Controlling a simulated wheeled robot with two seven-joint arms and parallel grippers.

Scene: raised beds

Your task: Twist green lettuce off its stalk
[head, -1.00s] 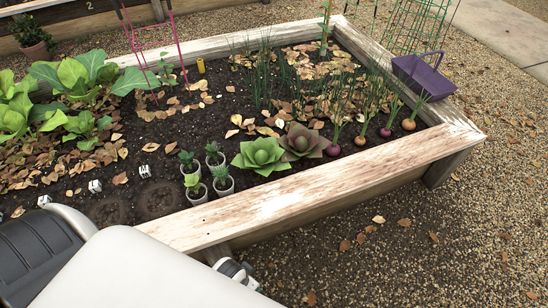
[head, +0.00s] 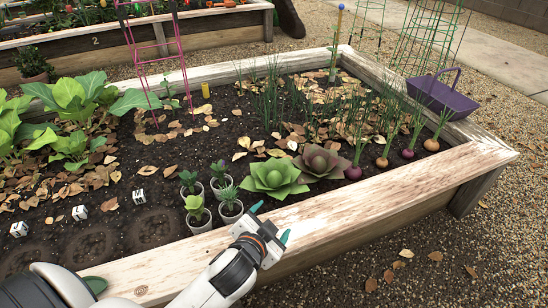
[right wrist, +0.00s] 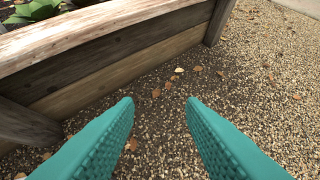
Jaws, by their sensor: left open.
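The green lettuce (head: 272,177) is a pale green rosette standing in the soil at the near edge of the raised bed, left of a similar reddish-brown lettuce (head: 320,162). Its stalk is hidden under its leaves. My left gripper (head: 270,222) is open and empty over the near wooden rim, just in front of the green lettuce and apart from it. My right gripper (right wrist: 160,112) is open and empty over the gravel beside the bed's outer wall. It does not show in the head view.
The bed's near rim (head: 400,190) runs between the gravel and the plants. Small potted succulents (head: 198,212) stand left of the lettuce. Onions (head: 382,163) grow to the right.

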